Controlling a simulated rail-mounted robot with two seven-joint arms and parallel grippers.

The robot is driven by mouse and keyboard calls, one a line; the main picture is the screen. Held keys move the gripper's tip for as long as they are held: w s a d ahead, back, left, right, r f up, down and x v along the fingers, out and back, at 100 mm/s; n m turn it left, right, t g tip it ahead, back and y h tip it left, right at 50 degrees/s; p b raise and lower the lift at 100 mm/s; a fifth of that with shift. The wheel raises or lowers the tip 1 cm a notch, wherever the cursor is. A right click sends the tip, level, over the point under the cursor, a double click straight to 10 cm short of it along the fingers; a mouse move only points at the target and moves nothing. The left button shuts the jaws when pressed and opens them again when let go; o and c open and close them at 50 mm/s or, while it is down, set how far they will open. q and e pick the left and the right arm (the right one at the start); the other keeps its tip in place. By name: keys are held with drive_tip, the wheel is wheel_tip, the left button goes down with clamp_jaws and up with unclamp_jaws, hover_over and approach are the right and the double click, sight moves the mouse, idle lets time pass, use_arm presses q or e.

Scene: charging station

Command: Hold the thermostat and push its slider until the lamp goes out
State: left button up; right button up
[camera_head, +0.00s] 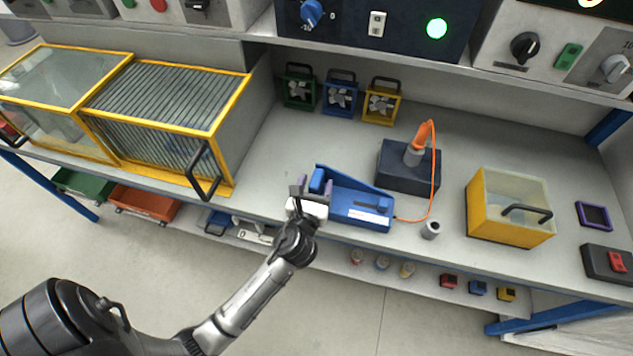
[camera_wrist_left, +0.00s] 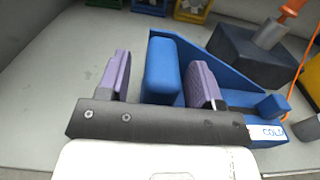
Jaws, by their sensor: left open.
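The blue thermostat (camera_head: 345,203) lies on the bench, with a rounded upright grip block (camera_wrist_left: 162,72) at its left end. Its darker blue slider (camera_head: 376,205) is near the right end, above a white label (camera_wrist_left: 268,132) reading "COLD" as far as I can see. My left gripper (camera_head: 313,187) is open at the left end. In the left wrist view its purple fingers (camera_wrist_left: 160,60) stand on either side of the grip block, with a clear gap on the left and a smaller one on the right. A green lamp (camera_head: 437,28) is lit on the dark panel above. My right gripper is out of view.
An orange-handled probe (camera_head: 420,140) stands in a dark block (camera_head: 395,168), its orange cable running to the thermostat. A small grey cylinder (camera_head: 431,230) stands right of the thermostat. A yellow box (camera_head: 508,208) is farther right, a yellow-framed cabinet (camera_head: 165,95) left.

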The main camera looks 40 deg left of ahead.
use_arm(q)
drive_tip(key=shift+w+a, duration=0.2)
drive_tip(key=shift+w, duration=0.2)
drive_tip(key=c, duration=0.8)
clamp_jaws()
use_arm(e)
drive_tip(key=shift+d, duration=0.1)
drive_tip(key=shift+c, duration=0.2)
